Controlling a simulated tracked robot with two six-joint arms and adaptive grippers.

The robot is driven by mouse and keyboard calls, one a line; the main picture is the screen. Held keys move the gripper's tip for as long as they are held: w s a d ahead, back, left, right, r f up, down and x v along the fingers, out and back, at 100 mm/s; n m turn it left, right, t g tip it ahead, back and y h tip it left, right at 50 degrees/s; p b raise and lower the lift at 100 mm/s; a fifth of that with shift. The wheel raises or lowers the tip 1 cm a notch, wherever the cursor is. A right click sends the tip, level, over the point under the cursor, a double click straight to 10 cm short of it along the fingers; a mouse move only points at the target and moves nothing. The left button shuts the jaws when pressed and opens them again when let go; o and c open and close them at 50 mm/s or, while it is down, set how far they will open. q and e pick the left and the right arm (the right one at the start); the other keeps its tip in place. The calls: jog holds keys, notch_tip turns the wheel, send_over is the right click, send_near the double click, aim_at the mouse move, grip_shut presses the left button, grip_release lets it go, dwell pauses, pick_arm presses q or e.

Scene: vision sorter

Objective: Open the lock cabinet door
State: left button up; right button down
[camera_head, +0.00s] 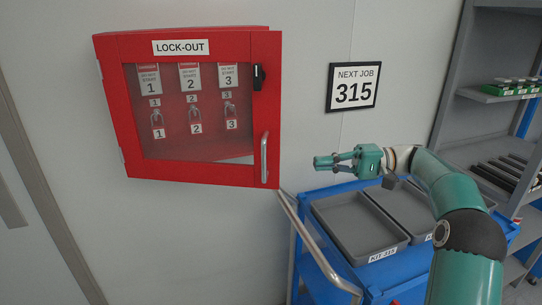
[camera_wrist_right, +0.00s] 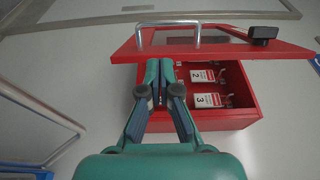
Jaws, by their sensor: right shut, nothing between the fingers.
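The red lock cabinet (camera_head: 122,110) is on the wall at the left of the head view. Its red door (camera_head: 262,110) has a clear window and stands ajar. A metal bar handle (camera_head: 264,158) and a black latch (camera_head: 259,77) are on the door's right side. In the wrist view the door (camera_wrist_right: 220,48) stands away from the cabinet box (camera_wrist_right: 245,112), with the handle (camera_wrist_right: 168,24) on it. My right gripper (camera_head: 318,162) is shut and empty, to the right of the handle and apart from it. Its fingers (camera_wrist_right: 160,65) overlap the opening in the wrist view. My left gripper is out of view.
Numbered tags and padlocks (camera_head: 194,115) hang inside the cabinet. A blue cart (camera_head: 320,285) with grey trays (camera_head: 365,252) and a metal push rail (camera_head: 318,245) stands below my right gripper. A grey shelf (camera_head: 465,95) is at the right.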

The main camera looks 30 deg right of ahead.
aim_at(279, 164)
jog(key=shift+p+x, duration=0.7)
jog(key=shift+x, duration=4.45)
jog(key=shift+a+r, duration=0.1)
